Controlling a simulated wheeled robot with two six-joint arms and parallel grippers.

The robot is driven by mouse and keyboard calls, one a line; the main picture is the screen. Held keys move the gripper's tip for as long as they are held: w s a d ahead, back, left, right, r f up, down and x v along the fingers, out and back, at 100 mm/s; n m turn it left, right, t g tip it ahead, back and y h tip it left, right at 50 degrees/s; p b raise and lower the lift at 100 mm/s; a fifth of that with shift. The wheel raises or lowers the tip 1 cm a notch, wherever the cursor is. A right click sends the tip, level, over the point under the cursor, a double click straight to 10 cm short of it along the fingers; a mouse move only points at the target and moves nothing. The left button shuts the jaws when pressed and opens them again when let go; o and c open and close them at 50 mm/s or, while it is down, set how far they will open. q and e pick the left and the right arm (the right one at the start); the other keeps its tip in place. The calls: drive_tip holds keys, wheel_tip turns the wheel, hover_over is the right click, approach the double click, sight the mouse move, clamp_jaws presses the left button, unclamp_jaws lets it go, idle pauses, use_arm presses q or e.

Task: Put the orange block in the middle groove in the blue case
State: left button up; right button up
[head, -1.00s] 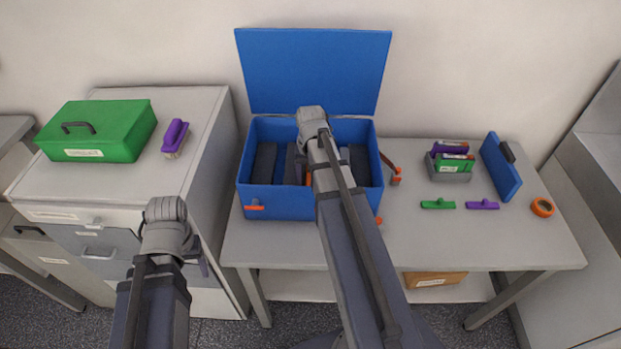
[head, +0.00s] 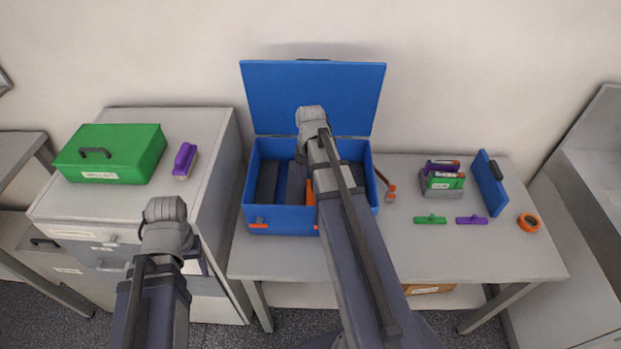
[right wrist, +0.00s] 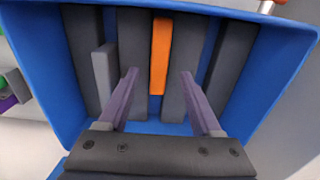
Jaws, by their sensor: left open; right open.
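The blue case (head: 283,223) stands open on the table, its lid (head: 313,98) raised at the back. Dark upright dividers form grooves inside it. The orange block (right wrist: 160,58) stands in the middle groove, between two dark dividers. It also shows in the head view (head: 310,192), partly hidden by my right arm. My right gripper (right wrist: 158,73) is open inside the case, with one finger on each side of the block and its flanking dividers, apart from the block. My left gripper (head: 196,262) is by the drawer cabinet, away from the case; its fingers are mostly hidden.
A grey block (right wrist: 103,82) stands in another groove. A green box (head: 110,165) and a purple-handled brush (head: 185,160) sit on the cabinet. Right of the case are a small grey holder (head: 440,193), a blue panel (head: 490,185) and an orange ring (head: 529,224).

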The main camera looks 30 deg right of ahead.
use_arm(q)
wheel_tip(320, 180, up, 3)
drive_tip(key=shift+r+p, duration=0.2)
drive_tip(key=shift+p, duration=0.95)
use_arm(e)
wheel_tip(320, 180, up, 4)
drive_tip(key=shift+f, duration=0.25)
drive_tip(key=s+a+n, duration=0.5)
drive_tip(key=a, duration=0.8)
drive_tip(key=s+a+n+h, duration=0.1)
drive_tip(key=s+a+n, duration=0.4)
drive_tip(key=a, duration=0.9)
drive_tip(key=shift+s+a, duration=0.2)
drive_tip(key=shift+s, duration=0.5)
